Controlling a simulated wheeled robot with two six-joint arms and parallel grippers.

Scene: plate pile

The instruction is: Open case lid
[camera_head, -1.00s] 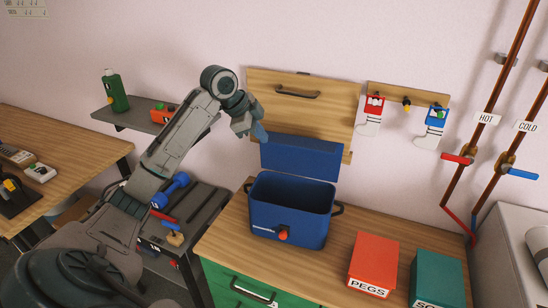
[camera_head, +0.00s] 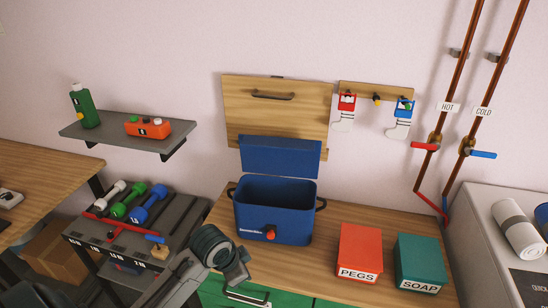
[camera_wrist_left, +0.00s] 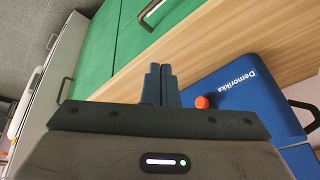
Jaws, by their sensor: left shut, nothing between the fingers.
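The blue case (camera_head: 262,222) stands on the wooden counter, open at the top with its inside showing. Its blue lid (camera_head: 280,156) stands upright at the back of the case, against the wall board. A red-orange knob (camera_head: 271,232) is on the case's front. My left gripper (camera_head: 238,277) is low in front of the counter, below and left of the case, apart from it. In the left wrist view its fingers (camera_wrist_left: 160,69) are together and empty, and the case's front (camera_wrist_left: 245,110) shows to their right. My right gripper is not in view.
A red PEGS box (camera_head: 360,250) and a teal SOAP box (camera_head: 421,260) stand right of the case on the counter (camera_head: 322,222). Green drawers (camera_head: 215,290) are below. A dumbbell rack (camera_head: 185,215) and a wall shelf (camera_head: 115,132) are at left.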

